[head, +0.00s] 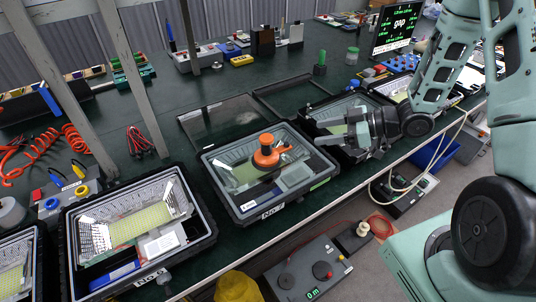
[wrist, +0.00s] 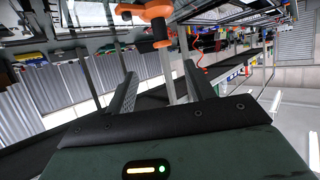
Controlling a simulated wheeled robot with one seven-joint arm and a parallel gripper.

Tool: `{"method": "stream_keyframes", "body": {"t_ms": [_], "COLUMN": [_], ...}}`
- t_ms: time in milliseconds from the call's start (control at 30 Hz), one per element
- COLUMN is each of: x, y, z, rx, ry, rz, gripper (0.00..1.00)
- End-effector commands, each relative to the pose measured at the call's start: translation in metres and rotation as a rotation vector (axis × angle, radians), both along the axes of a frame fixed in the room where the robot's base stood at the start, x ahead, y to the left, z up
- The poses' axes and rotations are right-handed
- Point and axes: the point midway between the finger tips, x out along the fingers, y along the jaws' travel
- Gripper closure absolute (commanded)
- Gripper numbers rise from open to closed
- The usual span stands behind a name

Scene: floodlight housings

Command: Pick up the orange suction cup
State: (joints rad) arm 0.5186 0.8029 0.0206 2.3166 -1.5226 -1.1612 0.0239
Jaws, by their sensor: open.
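The orange suction cup (head: 266,153) rests on the clear pane of the middle floodlight housing (head: 240,213), in the head view. It has a round orange top and an orange part reaching right. My gripper (head: 336,130) is to the right of it, over the neighbouring housing, apart from the cup and empty. In the wrist view my gripper (wrist: 150,88) shows two dark fingers spread apart with nothing between them that I can tell is held.
Another open housing (head: 140,220) with a yellow-green panel stands to the left. A housing (head: 345,112) lies under my gripper. Grey posts (head: 130,75) rise at the left of the green bench. A dark screen (head: 395,28) stands at the back right. A grey control box (head: 308,270) is below the bench edge.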

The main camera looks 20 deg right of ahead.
Motion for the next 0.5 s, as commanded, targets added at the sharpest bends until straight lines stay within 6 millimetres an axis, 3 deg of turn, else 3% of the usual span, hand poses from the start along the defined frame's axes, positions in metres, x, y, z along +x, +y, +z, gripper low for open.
{"method": "stream_keyframes", "body": {"t_ms": [500], "x": [0.047], "y": [0.079], "z": [-0.035], "rx": [0.002], "ry": [0.0], "rz": [0.006], "gripper": [0.46]}}
